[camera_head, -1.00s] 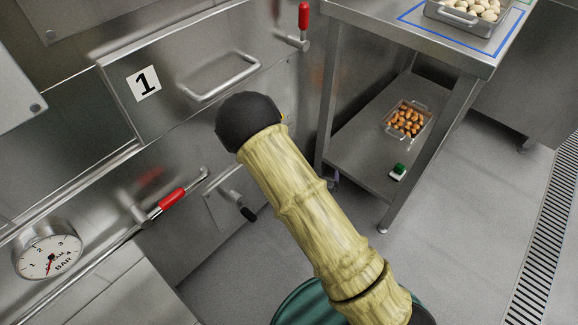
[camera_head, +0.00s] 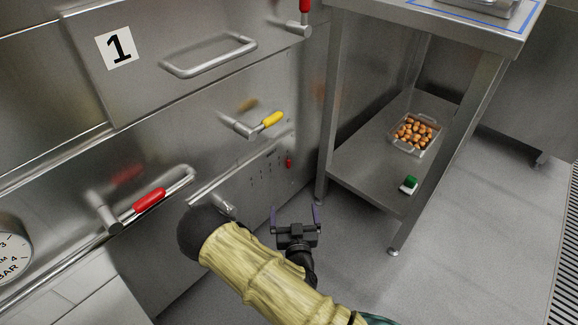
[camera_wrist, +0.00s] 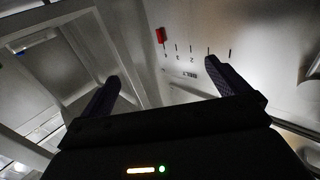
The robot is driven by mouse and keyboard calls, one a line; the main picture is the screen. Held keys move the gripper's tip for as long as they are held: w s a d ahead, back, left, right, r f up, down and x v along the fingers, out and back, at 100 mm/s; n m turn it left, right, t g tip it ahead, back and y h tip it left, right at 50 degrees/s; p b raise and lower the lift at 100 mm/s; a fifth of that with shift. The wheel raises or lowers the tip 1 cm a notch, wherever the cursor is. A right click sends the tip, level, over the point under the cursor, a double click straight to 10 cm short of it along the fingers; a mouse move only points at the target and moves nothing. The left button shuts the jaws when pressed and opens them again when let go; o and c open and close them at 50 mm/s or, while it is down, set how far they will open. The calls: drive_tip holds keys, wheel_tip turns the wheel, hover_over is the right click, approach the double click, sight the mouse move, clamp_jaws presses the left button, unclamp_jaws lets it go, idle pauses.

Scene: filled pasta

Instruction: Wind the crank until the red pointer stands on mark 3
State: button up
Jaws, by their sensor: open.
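The small red pointer (camera_head: 289,163) sits on the steel front, beside a row of short marks. In the wrist view the red pointer (camera_wrist: 161,35) stands above the leftmost visible mark; the digits are too small to read surely. The crank (camera_head: 224,204) is on the lower front, largely hidden behind my arm, and its grip is not clearly visible. My gripper (camera_head: 295,214) is open and empty, in front of and below the scale, to the right of the crank. In the wrist view its fingers (camera_wrist: 168,86) are spread with nothing between them.
A yellow-handled lever (camera_head: 271,119) projects above the scale. A red-handled lever (camera_head: 148,200) lies left of my arm. A steel table (camera_head: 365,150) with a lower shelf stands right, bearing a tray (camera_head: 436,126) of brown pieces and a green-and-white object (camera_head: 409,185). The floor between is clear.

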drive_tip(key=w+a+b, duration=0.1)
drive_tip(key=w+b, duration=0.1)
drive_tip(key=w, duration=0.8)
drive_tip(key=shift+a, duration=0.25)
drive_tip(key=shift+s+r, duration=0.1)
drive_tip(key=shift+s, duration=0.05)
drive_tip(key=s+d+p, duration=0.1)
drive_tip(key=s+p, duration=0.1)
drive_tip(key=s, duration=0.7)
drive_tip(key=shift+s+d, duration=0.25)
drive_tip(key=shift+s, duration=0.15)
